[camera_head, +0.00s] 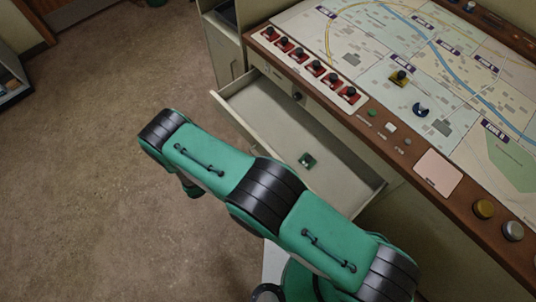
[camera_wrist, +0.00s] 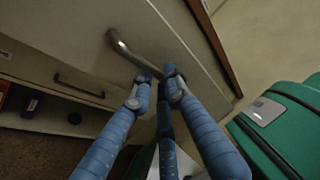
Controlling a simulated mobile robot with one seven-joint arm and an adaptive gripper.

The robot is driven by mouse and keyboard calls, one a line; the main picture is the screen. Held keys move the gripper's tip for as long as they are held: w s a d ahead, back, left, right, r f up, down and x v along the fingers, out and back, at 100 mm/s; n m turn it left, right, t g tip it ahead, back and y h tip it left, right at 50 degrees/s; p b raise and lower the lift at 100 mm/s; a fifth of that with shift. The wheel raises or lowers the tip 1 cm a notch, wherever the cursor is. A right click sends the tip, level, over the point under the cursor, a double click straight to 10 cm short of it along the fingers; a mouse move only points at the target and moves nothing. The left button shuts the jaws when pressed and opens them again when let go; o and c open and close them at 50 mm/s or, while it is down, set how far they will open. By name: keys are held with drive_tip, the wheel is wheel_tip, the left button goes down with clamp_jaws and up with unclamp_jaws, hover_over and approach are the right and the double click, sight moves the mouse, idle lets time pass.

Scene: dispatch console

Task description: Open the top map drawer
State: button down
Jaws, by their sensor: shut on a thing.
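The top map drawer (camera_head: 275,120) is pulled well out from under the console in the head view, and its inside shows. In the wrist view, a metal bar handle (camera_wrist: 124,45) runs across the pale drawer front (camera_wrist: 190,40). My gripper (camera_wrist: 158,78) has blue ribbed fingers and is shut on this handle towards one end. In the head view my green arm hides the gripper, the handle and part of the drawer front.
The console top (camera_head: 400,75) has a map, a row of red switches (camera_head: 312,66) and knobs (camera_head: 484,208) at its edge. Another dark handle (camera_wrist: 78,86) sits on a panel beside the drawer front in the wrist view. The carpet (camera_head: 110,80) left of the drawer is clear.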

drive_tip(key=shift+s+a, duration=0.7)
drive_tip(key=shift+a, duration=0.1)
drive_tip(key=c, duration=1.7)
unclamp_jaws()
drive_tip(key=shift+o, duration=0.2)
drive_tip(key=v, duration=1.2)
